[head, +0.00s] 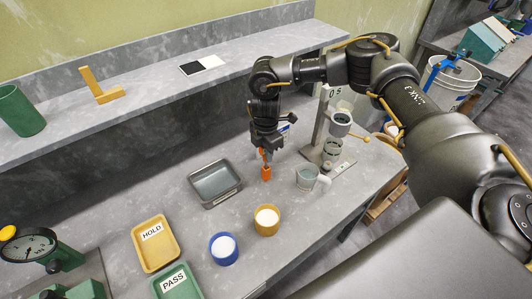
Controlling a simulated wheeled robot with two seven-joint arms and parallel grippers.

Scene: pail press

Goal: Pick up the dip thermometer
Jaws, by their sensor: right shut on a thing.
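My right gripper (267,150) points down over the grey bench, to the right of the shallow grey metal tray. It is shut on a slim orange thing (266,173), which I take to be the dip thermometer. The orange thing hangs roughly upright below the jaws. Its upper part is hidden by the gripper, and I cannot tell whether its lower end touches the bench. My left gripper is not in view.
The grey metal tray (206,201) lies left of the gripper. A clear jug (307,178) and a stand with cylinders (340,124) are to the right. A yellow cup (266,228), blue cup (223,256), HOLD tray (146,255) and PASS tray (177,283) are in front.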

